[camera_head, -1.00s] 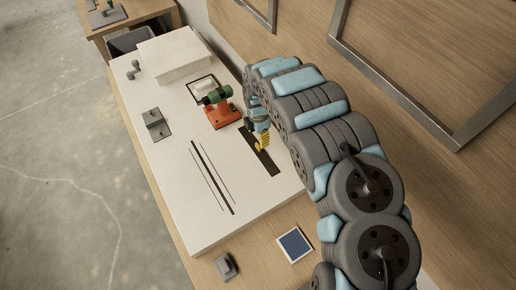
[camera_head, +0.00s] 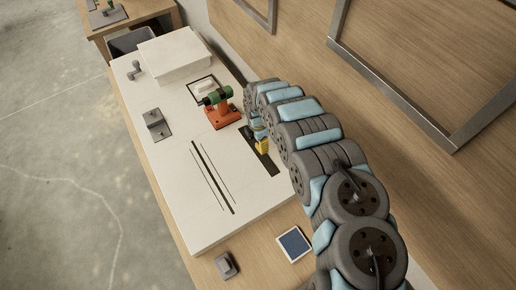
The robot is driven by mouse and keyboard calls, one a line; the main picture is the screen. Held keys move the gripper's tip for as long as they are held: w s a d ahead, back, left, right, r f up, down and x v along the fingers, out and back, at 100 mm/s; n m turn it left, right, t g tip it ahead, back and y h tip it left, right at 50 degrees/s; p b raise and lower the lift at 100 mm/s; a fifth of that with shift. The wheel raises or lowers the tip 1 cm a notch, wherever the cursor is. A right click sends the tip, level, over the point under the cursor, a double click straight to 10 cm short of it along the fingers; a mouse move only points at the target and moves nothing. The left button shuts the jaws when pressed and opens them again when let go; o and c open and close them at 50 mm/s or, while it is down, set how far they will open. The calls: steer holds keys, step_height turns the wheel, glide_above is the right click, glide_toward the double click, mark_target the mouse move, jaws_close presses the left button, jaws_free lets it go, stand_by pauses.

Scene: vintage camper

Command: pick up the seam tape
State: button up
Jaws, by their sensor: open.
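My gripper (camera_head: 262,145) has yellow fingertips and points down over the right side of the white panel. It is open. Under and beside it lies a dark flat strip (camera_head: 266,163) on the panel, which may be the seam tape; the picture is too small to be sure. The gripper hides part of this strip, and I cannot tell whether the fingertips touch it. An orange device with a green cylinder (camera_head: 218,106) stands on the panel just left of and behind my gripper.
The white panel (camera_head: 180,190) lies on a wooden bench and has long dark slots (camera_head: 212,178). A blue square (camera_head: 294,244) and a grey block (camera_head: 227,265) lie at the near edge.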

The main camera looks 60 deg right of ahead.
steer(key=shift+f, duration=1)
jaws_close()
